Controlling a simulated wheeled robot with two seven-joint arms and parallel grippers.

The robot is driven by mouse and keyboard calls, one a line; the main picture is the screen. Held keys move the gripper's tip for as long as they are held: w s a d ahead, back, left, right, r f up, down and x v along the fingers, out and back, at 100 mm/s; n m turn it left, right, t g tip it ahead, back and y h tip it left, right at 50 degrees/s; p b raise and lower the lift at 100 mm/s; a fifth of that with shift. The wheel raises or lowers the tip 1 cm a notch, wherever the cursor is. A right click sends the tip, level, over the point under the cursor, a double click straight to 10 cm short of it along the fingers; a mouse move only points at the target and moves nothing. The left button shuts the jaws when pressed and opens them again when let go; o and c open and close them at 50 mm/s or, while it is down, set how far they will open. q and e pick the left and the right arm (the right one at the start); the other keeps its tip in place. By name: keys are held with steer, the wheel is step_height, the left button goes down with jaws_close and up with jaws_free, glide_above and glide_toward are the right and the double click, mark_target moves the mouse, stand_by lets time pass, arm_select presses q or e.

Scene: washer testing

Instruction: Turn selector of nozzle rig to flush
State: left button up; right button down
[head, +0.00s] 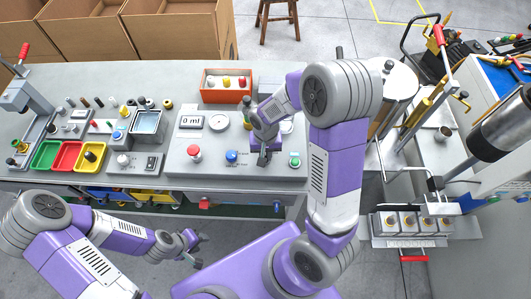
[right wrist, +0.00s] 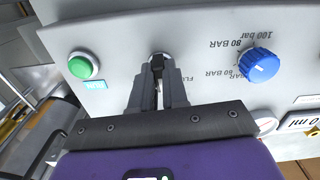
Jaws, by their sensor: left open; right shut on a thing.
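The nozzle rig (head: 180,140) is a grey panel on the bench, with a "0 ml" display. Its selector is a small black knob (right wrist: 157,68) between the green button and the blue knob. My right gripper (right wrist: 158,85) is shut on the selector, with its fingers on either side of it. In the head view my right gripper (head: 263,158) is at the panel and hides the selector. My left gripper (head: 192,246) is open and empty, low in front of the bench.
A green button (head: 294,160) is right of my right gripper; a blue knob (head: 232,156) and a red button (head: 194,153) are to its left. A red box (head: 225,97) stands behind the panel. Coloured trays (head: 46,155) lie at the bench's left.

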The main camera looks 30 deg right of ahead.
mark_target(266, 155)
steer(key=n, duration=0.4)
steer(key=shift+d, duration=0.1)
steer(key=shift+n, duration=1.9)
steer(key=c, duration=1.1)
jaws_free()
steer(key=shift+c, duration=0.2)
step_height(266, 155, up, 8)
steer(key=shift+f+p, duration=0.2)
steer(key=shift+p, duration=0.85)
steer(key=shift+s, duration=0.1)
